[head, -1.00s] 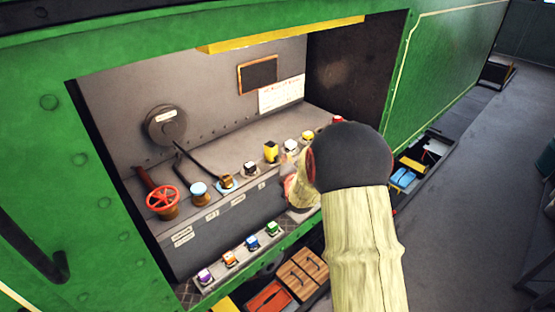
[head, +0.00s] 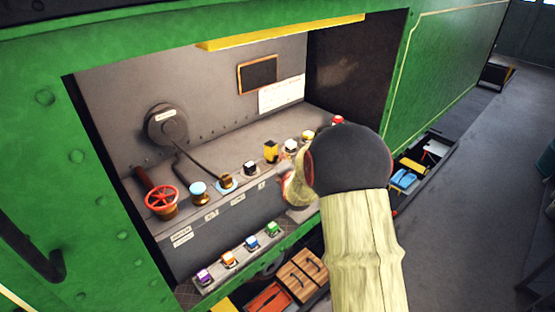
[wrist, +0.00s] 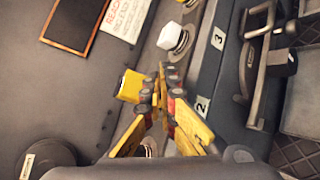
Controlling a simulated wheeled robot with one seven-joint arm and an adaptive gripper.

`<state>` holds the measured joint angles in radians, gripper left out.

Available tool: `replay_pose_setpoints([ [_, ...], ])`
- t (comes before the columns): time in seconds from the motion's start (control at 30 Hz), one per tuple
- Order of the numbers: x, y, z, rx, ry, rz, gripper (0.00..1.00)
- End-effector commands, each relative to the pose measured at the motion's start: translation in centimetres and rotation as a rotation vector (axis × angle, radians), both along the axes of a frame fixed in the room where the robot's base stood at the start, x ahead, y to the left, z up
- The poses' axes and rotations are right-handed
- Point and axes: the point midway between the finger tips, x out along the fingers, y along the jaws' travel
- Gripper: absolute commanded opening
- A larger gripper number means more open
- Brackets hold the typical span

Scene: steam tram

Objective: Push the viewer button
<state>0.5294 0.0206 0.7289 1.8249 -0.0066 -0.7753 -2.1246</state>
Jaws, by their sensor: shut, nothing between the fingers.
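No button carries a readable "viewer" label, so I cannot tell which one it is. Along the console shelf in the head view stand a black-and-white button (head: 250,168), a yellow block-shaped button (head: 270,151), a white one (head: 290,147), a smaller yellow one (head: 308,136) and a red one (head: 338,120). My gripper (wrist: 163,78) is shut and empty in the wrist view, its tips over the shelf. The yellow button (wrist: 131,86) shows left of the fingers and the white button (wrist: 173,38) beyond the tips. In the head view my arm partly hides the gripper.
A red valve wheel (head: 161,199), a blue-topped knob (head: 198,190) and a lever (head: 205,163) stand at the left. A lower ledge holds purple, orange, blue and green buttons (head: 272,229). A framed dark panel (head: 258,75) hangs behind. The green housing (head: 100,150) encloses the recess.

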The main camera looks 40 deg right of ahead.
Motion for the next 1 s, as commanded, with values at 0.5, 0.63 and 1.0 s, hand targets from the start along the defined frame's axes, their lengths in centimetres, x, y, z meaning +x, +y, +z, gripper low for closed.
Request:
replay_pose_setpoints([
  [0.5, 0.56, 0.15, -0.06, 0.000, 0.000, 0.000, 0.00],
  [0.63, 0.69, 0.17, -0.06, 0.000, 0.000, 0.000, 0.00],
  [1.0, -0.07, -0.08, -0.03, 0.000, 0.000, -0.001, 0.00],
])
